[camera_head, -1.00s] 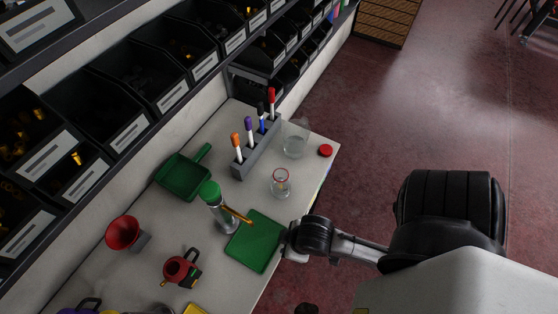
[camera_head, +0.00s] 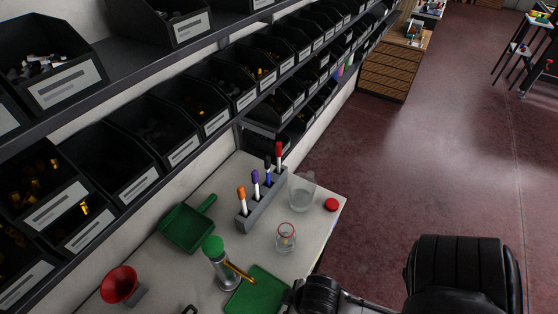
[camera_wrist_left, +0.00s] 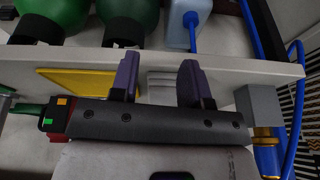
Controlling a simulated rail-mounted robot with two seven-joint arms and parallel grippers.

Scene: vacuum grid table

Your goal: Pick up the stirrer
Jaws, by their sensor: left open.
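A green-topped metal cylinder (camera_head: 222,268) stands on the bench in the head view, with a thin brown-orange rod (camera_head: 241,272) sticking out to its right. This rod may be the stirrer; I cannot tell for certain. My left gripper (camera_wrist_left: 157,80) shows in the left wrist view, its two purple fingers wide apart with nothing between them; it is outside the head view. My right arm (camera_head: 320,294) enters the head view from the lower right. Its end is beside the green mat (camera_head: 258,291), and its fingers are not clear.
A grey marker rack (camera_head: 262,212), a glass beaker (camera_head: 301,191), a red-rimmed jar (camera_head: 286,239), a green dustpan (camera_head: 187,230) and a red funnel (camera_head: 119,285) stand on the bench. Shelves of black bins line the wall. A white ledge and yellow mat (camera_wrist_left: 88,82) lie beyond the left fingers.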

